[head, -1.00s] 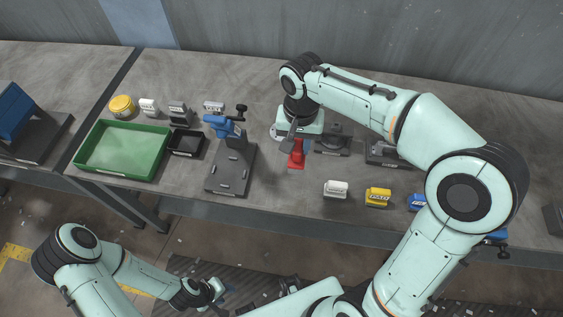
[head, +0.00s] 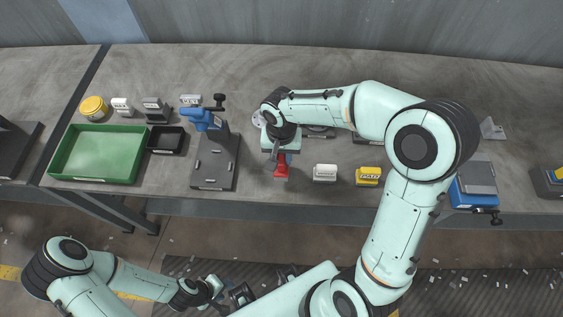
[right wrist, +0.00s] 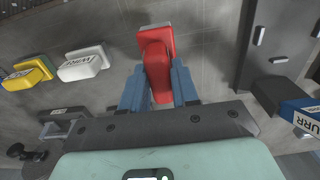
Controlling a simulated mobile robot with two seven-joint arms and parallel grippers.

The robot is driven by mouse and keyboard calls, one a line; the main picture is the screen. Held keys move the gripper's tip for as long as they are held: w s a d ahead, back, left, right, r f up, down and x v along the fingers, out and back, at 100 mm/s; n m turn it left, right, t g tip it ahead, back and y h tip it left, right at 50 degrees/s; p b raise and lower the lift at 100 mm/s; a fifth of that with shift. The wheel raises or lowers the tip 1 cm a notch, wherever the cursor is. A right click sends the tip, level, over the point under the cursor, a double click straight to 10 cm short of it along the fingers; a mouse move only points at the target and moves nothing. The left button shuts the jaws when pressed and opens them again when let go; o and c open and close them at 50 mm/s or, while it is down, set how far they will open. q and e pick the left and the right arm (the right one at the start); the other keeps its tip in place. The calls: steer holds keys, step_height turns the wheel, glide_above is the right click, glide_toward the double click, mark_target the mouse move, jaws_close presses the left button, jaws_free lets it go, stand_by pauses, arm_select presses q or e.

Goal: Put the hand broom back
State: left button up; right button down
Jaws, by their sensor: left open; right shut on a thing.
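The hand broom appears as a red piece (head: 282,167) over the workbench, between the dark fixture with the blue clamp and a white labelled block. My right gripper (head: 278,153) points down and is shut on it. In the right wrist view the red piece (right wrist: 156,62) sits between the blue fingers of the gripper (right wrist: 158,88), its wider end pointing away. I cannot tell whether it touches the bench. The rest of it is hidden by the gripper. My left gripper (head: 218,297) is open, low in front of the bench and far from the broom.
A blue clamp (head: 203,119) stands on the dark fixture plate (head: 212,170). Left are a green tray (head: 60,155), a small black tray (head: 166,140) and a yellow-lidded jar (head: 94,107). Right are a white block (head: 325,172), a yellow block (head: 368,176) and a blue vise (head: 473,190).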

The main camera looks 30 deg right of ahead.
arm_select(q)
steer(key=shift+s+f, duration=0.15)
steer(key=shift+f, duration=0.05)
arm_select(e)
steer(key=shift+f, duration=2.1)
steer(key=shift+f+b, duration=0.1)
steer(key=shift+b, duration=0.2)
steer(key=c, duration=0.8)
jaws_free()
steer(key=shift+c, duration=0.2)
arm_select(q)
steer(key=shift+s+f, duration=0.1)
steer(key=shift+f, duration=0.05)
steer(key=shift+w+r+p, duration=0.65)
steer(key=shift+r+p, duration=0.05)
steer(key=shift+r, duration=0.2)
arm_select(e)
step_height(320, 180, up, 12)
steer(key=shift+r, duration=0.15)
